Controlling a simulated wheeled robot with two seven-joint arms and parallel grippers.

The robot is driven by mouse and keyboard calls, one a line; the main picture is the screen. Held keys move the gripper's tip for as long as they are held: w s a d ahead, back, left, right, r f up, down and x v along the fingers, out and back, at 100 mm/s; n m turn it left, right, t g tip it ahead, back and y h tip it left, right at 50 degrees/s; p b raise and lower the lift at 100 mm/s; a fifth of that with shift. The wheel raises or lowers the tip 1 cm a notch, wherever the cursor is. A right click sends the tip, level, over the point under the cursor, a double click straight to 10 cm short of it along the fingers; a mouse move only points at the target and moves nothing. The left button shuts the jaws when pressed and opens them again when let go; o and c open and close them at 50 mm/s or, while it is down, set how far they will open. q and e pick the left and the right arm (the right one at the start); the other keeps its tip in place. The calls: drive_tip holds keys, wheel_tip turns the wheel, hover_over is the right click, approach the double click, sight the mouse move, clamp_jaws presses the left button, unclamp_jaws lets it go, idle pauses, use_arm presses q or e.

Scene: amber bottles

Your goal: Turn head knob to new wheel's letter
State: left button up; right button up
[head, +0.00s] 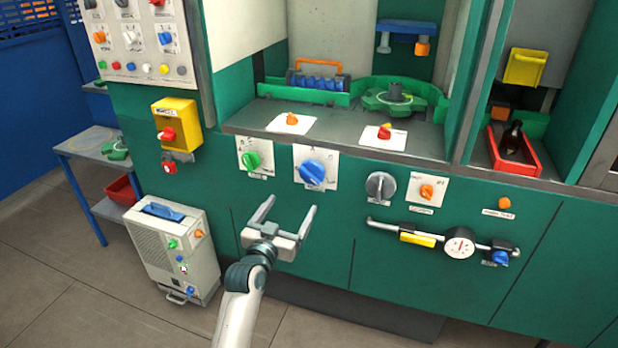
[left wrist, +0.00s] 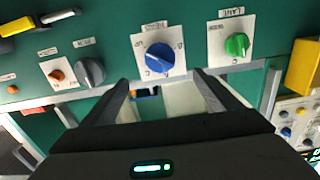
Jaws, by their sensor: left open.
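The head knob (head: 312,172) is a large blue dial on a white plate on the green machine front. In the left wrist view the blue knob (left wrist: 159,57) lies just beyond my fingers, with small letters around it. I cannot tell surely which letter it points at. My left gripper (head: 290,204) is open and empty, below and in front of the knob, not touching it. A green star wheel (head: 377,101) sits on the machine deck. Another green wheel (head: 117,151) lies on the side table at left. Their letters are not readable. My right gripper is not in view.
A green lane knob (head: 251,160) is left of the blue one; a grey knob (head: 380,186) and orange knob (head: 427,192) are to its right. A bar with a gauge (head: 459,243) projects lower right. A grey cart unit (head: 174,252) stands at lower left.

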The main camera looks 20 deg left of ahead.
sight(309, 177)
use_arm(q)
drive_tip(key=w, duration=0.9)
drive_tip(key=w+p, duration=0.1)
drive_tip(key=w, duration=0.4)
drive_tip(key=shift+d, duration=0.25)
drive_tip(key=shift+w, duration=0.9)
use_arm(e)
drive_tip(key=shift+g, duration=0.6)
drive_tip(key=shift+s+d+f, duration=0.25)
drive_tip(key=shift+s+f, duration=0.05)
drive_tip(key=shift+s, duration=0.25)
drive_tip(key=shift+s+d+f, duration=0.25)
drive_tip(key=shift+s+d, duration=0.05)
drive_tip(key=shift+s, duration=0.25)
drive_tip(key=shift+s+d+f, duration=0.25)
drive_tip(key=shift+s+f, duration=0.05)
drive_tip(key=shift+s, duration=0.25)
use_arm(q)
drive_tip(key=c, duration=1)
drive_tip(key=shift+c, duration=0.2)
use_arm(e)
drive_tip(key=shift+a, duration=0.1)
